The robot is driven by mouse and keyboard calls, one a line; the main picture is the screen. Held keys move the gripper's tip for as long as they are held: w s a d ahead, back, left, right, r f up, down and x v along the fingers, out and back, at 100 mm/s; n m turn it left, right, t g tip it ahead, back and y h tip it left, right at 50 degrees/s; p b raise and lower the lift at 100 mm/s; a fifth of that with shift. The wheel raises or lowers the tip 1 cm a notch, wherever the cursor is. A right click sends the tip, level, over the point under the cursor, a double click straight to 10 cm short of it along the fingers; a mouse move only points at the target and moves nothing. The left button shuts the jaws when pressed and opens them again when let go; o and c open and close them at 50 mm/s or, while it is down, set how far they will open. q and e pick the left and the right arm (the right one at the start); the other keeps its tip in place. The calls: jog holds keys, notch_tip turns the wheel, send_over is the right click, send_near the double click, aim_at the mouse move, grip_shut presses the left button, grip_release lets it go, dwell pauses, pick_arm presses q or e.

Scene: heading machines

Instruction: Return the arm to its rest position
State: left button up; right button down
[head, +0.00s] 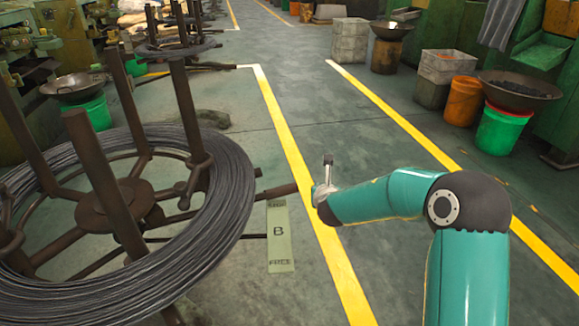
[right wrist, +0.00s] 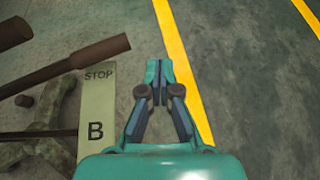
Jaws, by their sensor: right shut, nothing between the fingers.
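My right arm (head: 375,201) reaches in from the lower right of the head view, teal with a dark elbow joint. My right gripper (head: 327,165) is small there, above the floor near the yellow line. In the right wrist view the right gripper (right wrist: 157,70) is shut, fingertips together, with nothing between them. My left gripper is not in view.
A large coil of dark wire (head: 225,200) on a brown reel fills the left. A brown bar (head: 276,191) sticks out toward my right gripper. Buckets (head: 502,128), bowls and crates line the right side. The aisle (head: 310,95) between the yellow lines is clear.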

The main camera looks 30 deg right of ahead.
notch_tip(320, 180, up, 6)
jog(key=s+a+g+p, duration=0.1)
jog(key=a+p, duration=0.2)
jog(key=p, duration=0.9)
jog(key=s+a+m+g+y+p, duration=0.4)
jog(key=s+a+m+p, duration=0.8)
jog(key=s+m, duration=0.4)
jog(key=s+a+r+m+g+y+p, duration=0.1)
jog(key=s+a+m+g+y+p, duration=0.4)
jog(key=s+a+m+p, duration=0.7)
jog(key=s+m, duration=0.4)
jog(key=m, duration=0.1)
jog(key=shift+a+r, duration=0.15)
